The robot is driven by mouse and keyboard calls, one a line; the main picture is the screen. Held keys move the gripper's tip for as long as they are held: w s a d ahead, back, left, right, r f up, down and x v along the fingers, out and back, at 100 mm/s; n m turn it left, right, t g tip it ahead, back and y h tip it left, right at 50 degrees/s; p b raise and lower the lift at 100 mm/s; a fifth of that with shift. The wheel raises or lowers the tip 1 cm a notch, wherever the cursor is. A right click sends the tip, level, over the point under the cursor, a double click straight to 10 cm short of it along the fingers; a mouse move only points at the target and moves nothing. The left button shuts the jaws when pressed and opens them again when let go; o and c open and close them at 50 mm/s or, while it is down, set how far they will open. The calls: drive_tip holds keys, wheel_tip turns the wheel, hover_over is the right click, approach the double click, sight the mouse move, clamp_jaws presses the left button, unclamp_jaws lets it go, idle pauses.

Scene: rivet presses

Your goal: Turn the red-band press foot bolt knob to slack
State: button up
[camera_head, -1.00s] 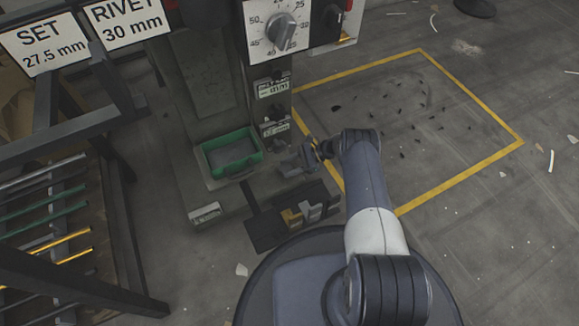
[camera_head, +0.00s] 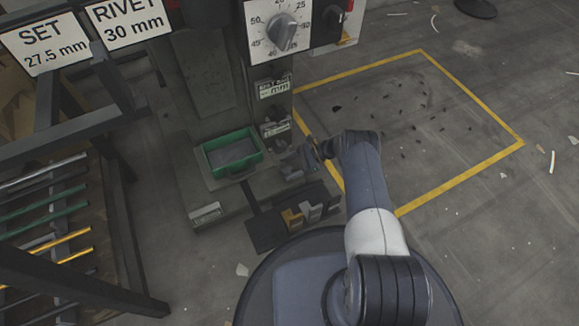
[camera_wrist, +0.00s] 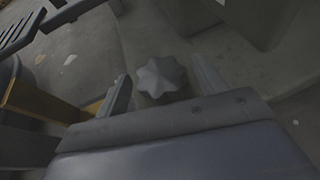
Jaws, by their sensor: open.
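The foot bolt knob (camera_wrist: 161,77) is a grey, lobed, star-shaped knob in the wrist view. It stands in front of my gripper (camera_wrist: 165,88), between the lines of its two fingers and apart from both. My gripper is open, with nothing held. In the head view my gripper (camera_head: 292,163) is low at the right side of the press (camera_head: 200,90), near its foot. The knob cannot be made out there. No red band can be made out on this press.
A green tray (camera_head: 259,152) sits on the press base left of my gripper. A dark pedal plate (camera_head: 262,232) with small blocks lies below it. A dial panel (camera_head: 262,42) is above. A rod rack (camera_head: 70,130) stands at left. The yellow-marked floor at right has scattered debris.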

drive_tip(key=v, duration=1)
drive_tip(key=shift+d+r, duration=0.2)
drive_tip(key=shift+d, duration=0.15)
